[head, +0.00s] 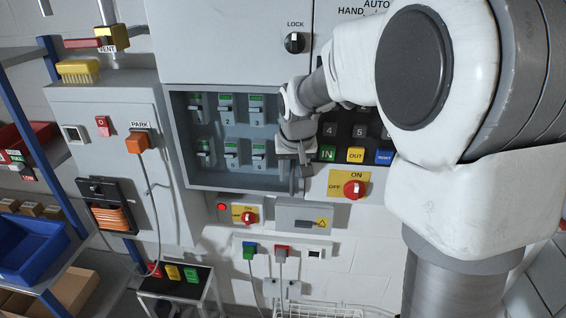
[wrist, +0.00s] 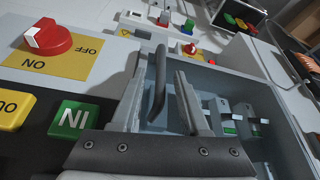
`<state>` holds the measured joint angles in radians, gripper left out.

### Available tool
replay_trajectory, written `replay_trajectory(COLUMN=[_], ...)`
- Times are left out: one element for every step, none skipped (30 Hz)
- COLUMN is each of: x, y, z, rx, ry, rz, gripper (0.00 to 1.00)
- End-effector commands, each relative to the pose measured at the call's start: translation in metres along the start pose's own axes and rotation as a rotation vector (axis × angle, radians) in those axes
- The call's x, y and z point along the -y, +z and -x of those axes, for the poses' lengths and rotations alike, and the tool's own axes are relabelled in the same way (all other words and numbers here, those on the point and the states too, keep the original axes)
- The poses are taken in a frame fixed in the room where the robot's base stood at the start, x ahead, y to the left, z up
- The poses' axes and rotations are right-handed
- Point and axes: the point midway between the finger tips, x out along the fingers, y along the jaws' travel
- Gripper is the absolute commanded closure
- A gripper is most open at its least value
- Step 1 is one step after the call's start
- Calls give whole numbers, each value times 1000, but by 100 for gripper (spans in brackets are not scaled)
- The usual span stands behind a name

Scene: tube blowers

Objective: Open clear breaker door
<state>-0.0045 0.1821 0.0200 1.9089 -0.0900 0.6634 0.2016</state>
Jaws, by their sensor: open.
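The grey breaker box (head: 181,140) is on the wall at the centre of the head view, with two rows of breakers (head: 228,104) inside. Its clear door is hard to make out, so I cannot tell how far it stands open. A dark bar handle (wrist: 158,85) shows in the wrist view near the box side beside the button panel. My gripper (head: 298,160) is at the box's right edge, also seen in the wrist view (wrist: 165,66). Its fingers are apart, with the handle between them; I see no clear grip. My gripper hides the box's lower right part.
Right of the box is a panel with a green IN button (wrist: 73,119), a yellow OUT button (head: 355,155) and a red rotary switch (head: 354,189). A grey PARK cabinet (head: 95,200) stands left. A small red-switch box (head: 240,210) sits below.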

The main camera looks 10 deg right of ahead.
Motion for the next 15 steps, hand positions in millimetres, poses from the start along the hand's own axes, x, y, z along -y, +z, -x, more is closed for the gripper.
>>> replay_trajectory(x=[0,0,0,0,0,0,0,0,0,0,0,0,0,0,0], y=[0,0,0,0,0,0,0,0,0,0,0,0,0,0,0], z=[-2,-2,-2,-2,-2,-2,-2,-2,-2,-2,-2,-2,-2,-2,-2], rx=[0,0,0,0,-1,-1,-1,0,0,0,0,0,0,0,0], ry=[0,0,0,0,0,0,0,0,0,0,0,0,0,0,0], rz=[0,0,0,0,0,0,0,0,0,0,0,0,0,0,0], gripper=[55,55,55,55,55,55,55,55,59,64,70,77,82,88,95])
